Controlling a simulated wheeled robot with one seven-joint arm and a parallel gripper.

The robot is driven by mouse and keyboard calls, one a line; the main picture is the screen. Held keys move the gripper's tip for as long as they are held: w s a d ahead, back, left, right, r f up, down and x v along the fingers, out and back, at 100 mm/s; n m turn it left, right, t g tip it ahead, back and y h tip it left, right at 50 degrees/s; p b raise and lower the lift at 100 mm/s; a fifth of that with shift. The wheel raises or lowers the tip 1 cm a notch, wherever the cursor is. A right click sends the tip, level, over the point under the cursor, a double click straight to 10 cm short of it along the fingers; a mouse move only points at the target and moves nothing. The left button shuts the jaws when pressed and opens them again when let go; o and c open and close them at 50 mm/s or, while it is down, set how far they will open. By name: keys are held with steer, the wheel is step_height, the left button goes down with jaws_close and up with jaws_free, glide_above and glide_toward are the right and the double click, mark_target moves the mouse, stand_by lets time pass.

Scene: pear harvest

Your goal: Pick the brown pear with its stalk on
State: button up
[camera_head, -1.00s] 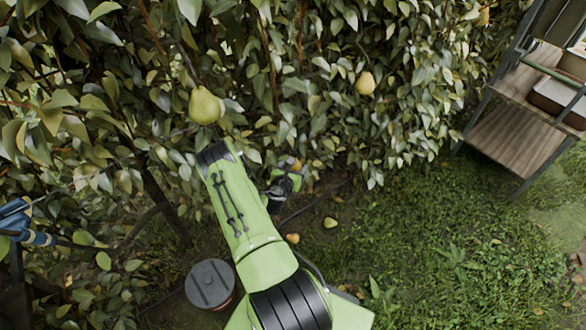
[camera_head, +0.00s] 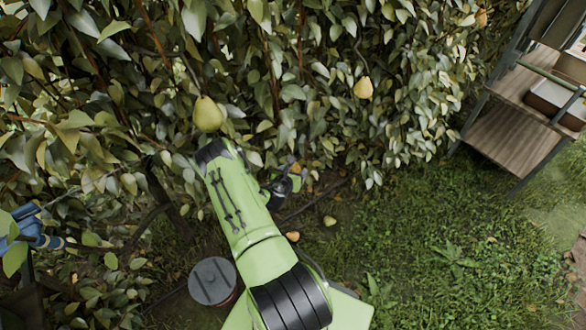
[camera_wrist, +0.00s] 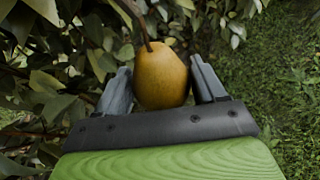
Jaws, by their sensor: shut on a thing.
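The brown pear (camera_wrist: 161,78) sits upright between the two grey fingers of my gripper (camera_wrist: 162,74) in the wrist view. The gripper is shut on it, one finger at each side. A brown stalk (camera_wrist: 141,26) rises from the pear's top and runs out of the upper edge of the view. The pear's underside is hidden behind the gripper's dark front bar. In the head view my gripper (camera_head: 283,186) is small and partly hidden behind my green arm, low in front of the hedge.
A round grey-lidded container (camera_head: 213,282) stands on the ground. A wooden shelf rack (camera_head: 507,146) is at the right.

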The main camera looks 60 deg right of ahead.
steer(key=shift+s+a+r+p, duration=0.1)
steer(key=shift+a+r+p, duration=0.1)
steer(key=shift+p, duration=0.35)
steer(key=shift+s+a+y+p, duration=0.15)
steer(key=shift+y+p, duration=0.45)
steer(key=shift+p, duration=0.6)
steer(key=shift+a+f+g, duration=0.1)
steer(key=shift+g, duration=0.2)
steer(key=shift+s+a+r+n+y+p, duration=0.1)
steer(key=shift+a+r+n+y+p, duration=0.2)
steer(key=shift+p, duration=0.75)
steer(key=shift+y, duration=0.3)
steer(key=shift+s+a+f+g+p, duration=0.1)
steer(key=shift+g+p, duration=0.2)
steer(key=shift+p, duration=0.2)
